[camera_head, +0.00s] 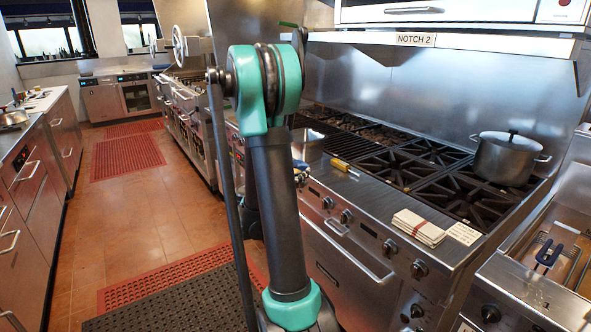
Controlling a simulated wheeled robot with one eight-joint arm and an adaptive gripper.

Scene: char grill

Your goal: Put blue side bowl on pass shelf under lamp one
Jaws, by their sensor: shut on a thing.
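My gripper does not show; my own teal and black arm fills the middle of the view and hides what lies behind it. No blue side bowl can be made out. A small blue and pale thing (299,165) shows just right of my arm at the range's left end, too small and covered to identify. No pass shelf or lamp can be picked out with certainty. A shelf edge labelled "NOTCH 2" (416,40) runs above the range.
A lidded steel pot (506,159) stands on the burner range (388,199). Folded cloths (419,228) and a yellow-handled tool (344,167) lie on its front ledge. A fryer basket (551,254) is at right. The tiled aisle (129,246) at left is clear, with floor mats.

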